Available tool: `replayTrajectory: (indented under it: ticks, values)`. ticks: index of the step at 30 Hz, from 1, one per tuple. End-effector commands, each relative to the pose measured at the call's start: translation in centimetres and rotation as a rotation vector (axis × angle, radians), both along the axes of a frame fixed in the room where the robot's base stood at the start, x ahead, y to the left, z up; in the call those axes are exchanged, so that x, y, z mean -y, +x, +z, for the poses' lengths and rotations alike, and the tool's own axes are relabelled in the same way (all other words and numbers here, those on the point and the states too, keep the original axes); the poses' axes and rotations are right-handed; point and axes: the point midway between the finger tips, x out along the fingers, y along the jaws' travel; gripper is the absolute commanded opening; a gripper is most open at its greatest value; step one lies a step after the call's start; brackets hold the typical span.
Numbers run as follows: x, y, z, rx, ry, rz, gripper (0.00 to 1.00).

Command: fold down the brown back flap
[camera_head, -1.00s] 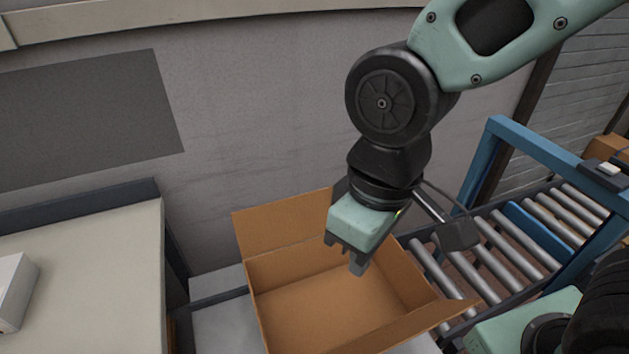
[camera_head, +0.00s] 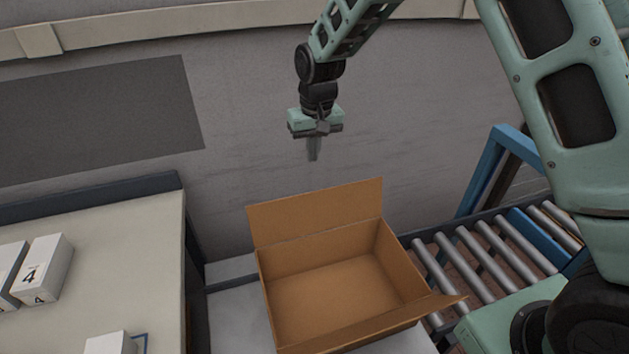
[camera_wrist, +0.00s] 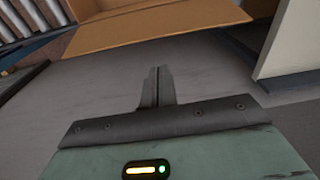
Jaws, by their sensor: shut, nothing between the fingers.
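The brown back flap (camera_head: 316,211) stands up from the far edge of an open, empty-looking cardboard box (camera_head: 335,290). In the wrist view the flap (camera_wrist: 150,27) lies across the top, beyond my fingertips. My gripper (camera_head: 313,157) is shut and empty. It hangs above and behind the flap, near the wall, fingers pointing down. It also shows in the wrist view (camera_wrist: 158,72), with the fingers together and apart from the flap. A right flap (camera_head: 440,303) and a front flap (camera_head: 355,336) are folded outward or partly raised.
A roller conveyor (camera_head: 480,250) with a blue frame (camera_head: 490,170) is right of the box. A pale table (camera_head: 110,260) with white numbered boxes (camera_head: 42,270) is at the left. The grey wall (camera_head: 250,110) is close behind my gripper.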

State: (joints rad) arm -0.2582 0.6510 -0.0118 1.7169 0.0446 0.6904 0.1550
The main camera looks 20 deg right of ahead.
Motion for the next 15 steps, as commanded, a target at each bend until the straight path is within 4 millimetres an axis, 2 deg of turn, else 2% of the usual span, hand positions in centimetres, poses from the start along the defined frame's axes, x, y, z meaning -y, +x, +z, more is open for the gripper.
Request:
replayTrajectory:
  ticks: [1,5,11,15]
  values:
    - [1.0,1.3,-0.5,0.003,-0.013,-0.024,0.0]
    - [2.5,3.2,-1.4,0.012,-0.033,-0.056,0.0]
    - [2.9,3.7,-2.8,0.012,-0.039,-0.064,0.0]
    - [2.8,3.9,-5.1,0.01,-0.038,-0.063,0.0]
